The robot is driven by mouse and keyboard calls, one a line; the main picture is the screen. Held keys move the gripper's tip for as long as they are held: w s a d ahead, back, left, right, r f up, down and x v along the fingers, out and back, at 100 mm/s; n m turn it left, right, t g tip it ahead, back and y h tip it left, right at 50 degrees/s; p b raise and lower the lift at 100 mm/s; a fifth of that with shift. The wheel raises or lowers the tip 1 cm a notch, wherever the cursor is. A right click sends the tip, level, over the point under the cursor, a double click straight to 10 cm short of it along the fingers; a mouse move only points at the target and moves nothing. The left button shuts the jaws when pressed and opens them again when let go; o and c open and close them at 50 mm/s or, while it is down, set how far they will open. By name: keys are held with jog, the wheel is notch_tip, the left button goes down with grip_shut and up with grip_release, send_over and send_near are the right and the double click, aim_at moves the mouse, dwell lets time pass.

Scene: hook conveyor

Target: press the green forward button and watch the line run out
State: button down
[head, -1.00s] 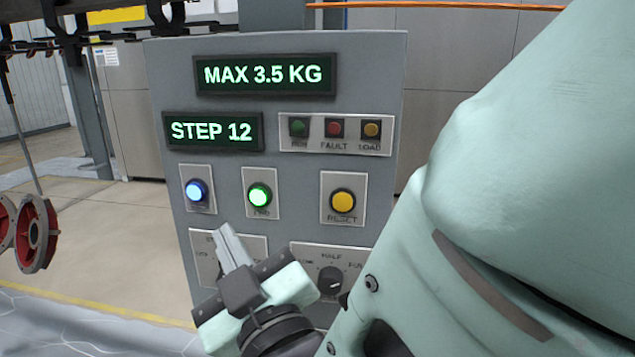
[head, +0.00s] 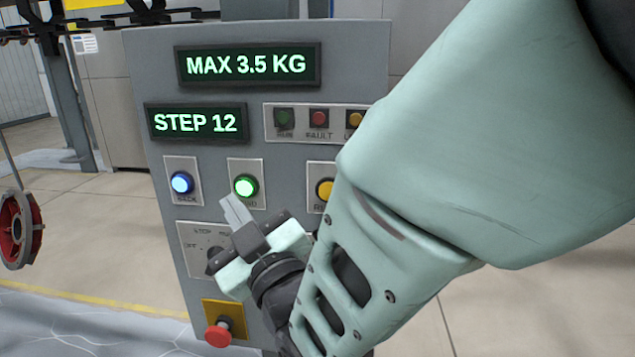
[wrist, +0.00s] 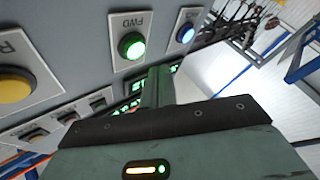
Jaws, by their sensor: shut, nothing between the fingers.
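The green forward button (head: 245,187) is lit on the grey control panel (head: 200,90), between the blue BACK button and the yellow reset button. It also shows lit in the wrist view (wrist: 131,46), on a plate marked FWD. My gripper (head: 232,208) is shut and empty. Its fingertips are just below and left of the green button in the head view. In the wrist view the shut fingers (wrist: 158,85) lie close to the button, with a gap visible; I cannot tell the exact distance. The displays read MAX 3.5 KG (head: 247,65) and STEP 12 (head: 196,122).
The lit blue button (head: 181,183) and the yellow reset button (head: 324,190), partly behind my arm, flank the green one. A red mushroom button (head: 218,334) sits low on the panel. A red wheel (head: 18,229) hangs at the left. RUN, FAULT and LOAD lamps look dim.

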aim_at(245, 187)
jog(key=shift+w+d, duration=0.1)
jog(key=shift+w, duration=0.85)
dwell(1.4)
jog(key=shift+w+b, duration=0.4)
jog(key=shift+b, duration=0.1)
